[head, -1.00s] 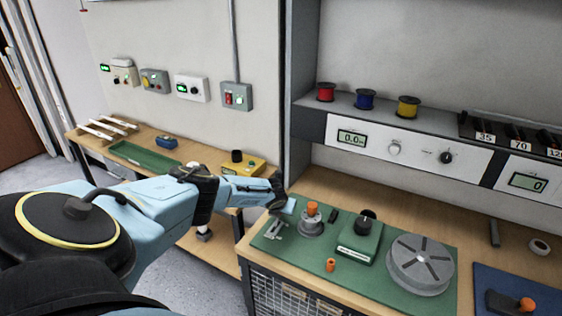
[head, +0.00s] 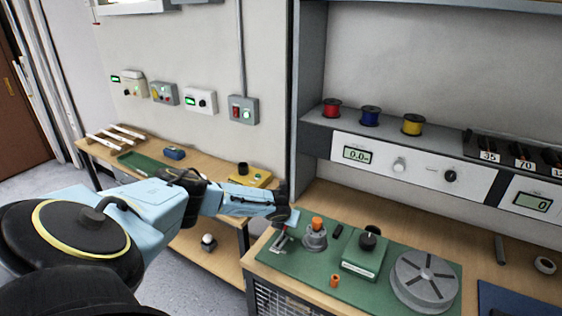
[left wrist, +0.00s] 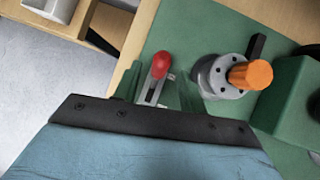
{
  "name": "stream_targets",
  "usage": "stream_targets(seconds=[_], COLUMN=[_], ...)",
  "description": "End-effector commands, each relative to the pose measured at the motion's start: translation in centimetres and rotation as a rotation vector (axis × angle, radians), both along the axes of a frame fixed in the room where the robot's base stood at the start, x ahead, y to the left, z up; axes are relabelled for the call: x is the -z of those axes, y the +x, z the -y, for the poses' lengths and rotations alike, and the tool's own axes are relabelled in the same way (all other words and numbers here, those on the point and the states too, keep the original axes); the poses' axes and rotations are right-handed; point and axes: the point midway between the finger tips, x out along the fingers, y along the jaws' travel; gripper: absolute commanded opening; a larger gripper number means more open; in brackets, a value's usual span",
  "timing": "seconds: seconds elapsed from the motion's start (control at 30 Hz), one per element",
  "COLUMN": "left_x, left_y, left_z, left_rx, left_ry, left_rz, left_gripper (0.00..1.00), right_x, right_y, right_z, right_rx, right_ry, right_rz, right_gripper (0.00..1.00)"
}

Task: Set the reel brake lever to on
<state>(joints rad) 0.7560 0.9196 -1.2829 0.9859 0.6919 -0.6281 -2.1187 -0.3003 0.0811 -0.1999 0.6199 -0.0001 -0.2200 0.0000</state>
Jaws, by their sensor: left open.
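A small lever with a red knob (left wrist: 161,64) stands on a grey slotted bracket at the left edge of the green mat. In the head view this lever (head: 280,242) is small and partly behind my left gripper (head: 288,214). My left gripper is open, above and just beside the lever, with nothing seen in it. Its fingertips are not clear in the left wrist view, where its dark and blue body fills the bottom. I cannot tell whether it touches the lever, and no on or off marking is readable. My right gripper is not in view.
On the green mat (head: 320,277), right of the lever, are a grey post with an orange cap (head: 317,224), a green box with a black knob (head: 365,257) and a grey slotted disc (head: 425,280). A small orange piece (head: 335,281) lies in front.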

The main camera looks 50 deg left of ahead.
Motion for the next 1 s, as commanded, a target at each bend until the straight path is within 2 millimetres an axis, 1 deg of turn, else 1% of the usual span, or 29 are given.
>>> stream_targets(seconds=[0.03, 0.27, 0.5, 0.6, 0.77, 1.0], left_x=[-0.8, -3.4, -5.9, -6.6, -7.3, -7.4], left_y=[-0.4, -1.9, -3.3, -3.7, -4.1, -4.2], left_z=[0.2, 1.3, 2.4, 2.8, 3.0, 3.1], left_rx=[0.003, 0.002, 0.000, 0.000, -0.001, -0.001], left_ry=[0.000, 0.001, 0.001, 0.001, 0.001, 0.001], left_rz=[-0.002, 0.000, -0.001, -0.002, -0.001, -0.002], left_gripper=[0.41, 0.41, 0.41, 0.41, 0.41, 0.41], right_x=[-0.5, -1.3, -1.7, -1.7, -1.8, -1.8], right_y=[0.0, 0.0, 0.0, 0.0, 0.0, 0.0], right_z=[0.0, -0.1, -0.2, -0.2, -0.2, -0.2], right_rx=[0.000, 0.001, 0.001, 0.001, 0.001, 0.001], right_ry=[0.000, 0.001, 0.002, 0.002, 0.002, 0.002], right_rz=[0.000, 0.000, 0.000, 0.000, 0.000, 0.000], right_gripper=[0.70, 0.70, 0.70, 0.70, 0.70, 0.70])
